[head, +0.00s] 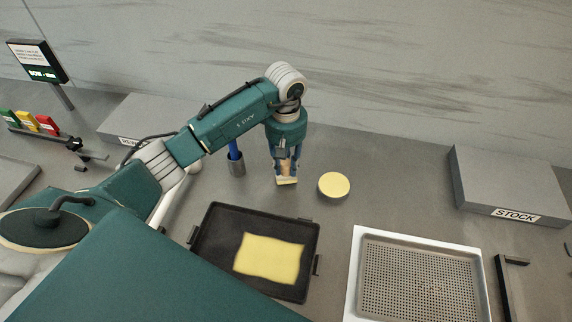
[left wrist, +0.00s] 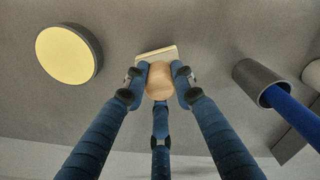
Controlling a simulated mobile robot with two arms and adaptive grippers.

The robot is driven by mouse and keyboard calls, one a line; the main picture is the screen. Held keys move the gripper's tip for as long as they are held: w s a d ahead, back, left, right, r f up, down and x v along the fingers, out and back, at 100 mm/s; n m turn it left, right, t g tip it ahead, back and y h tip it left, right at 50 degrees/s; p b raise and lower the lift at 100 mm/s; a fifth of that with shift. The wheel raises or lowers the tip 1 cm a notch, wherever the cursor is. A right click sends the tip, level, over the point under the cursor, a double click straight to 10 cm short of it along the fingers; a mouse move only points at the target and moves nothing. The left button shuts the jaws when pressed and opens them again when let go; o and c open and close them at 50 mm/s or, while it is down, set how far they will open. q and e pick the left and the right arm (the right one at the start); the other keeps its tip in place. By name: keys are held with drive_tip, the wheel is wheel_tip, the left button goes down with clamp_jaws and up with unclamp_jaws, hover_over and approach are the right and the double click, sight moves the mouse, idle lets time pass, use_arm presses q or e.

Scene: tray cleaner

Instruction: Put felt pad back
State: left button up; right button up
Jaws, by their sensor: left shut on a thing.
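My left gripper (head: 286,165) points down and is shut on the felt pad (head: 287,181), behind the black tray. In the left wrist view, the fingers hold the round wooden knob (left wrist: 159,82) of the pad. The flat pale base of the pad (left wrist: 157,54) shows beyond the fingertips. I cannot tell whether the base touches the table. My right gripper is not in view.
A black tray (head: 212,235) with a yellow patch lies in front. A grey cup (head: 237,168) holding a blue-handled tool stands close left of my gripper. A perforated tray (head: 365,245) and a STOCK block (head: 505,180) are at the right. Table between dish and block is clear.

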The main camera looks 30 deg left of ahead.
use_arm(q)
drive_tip(key=shift+f, duration=0.8)
drive_tip(key=o, duration=1.1)
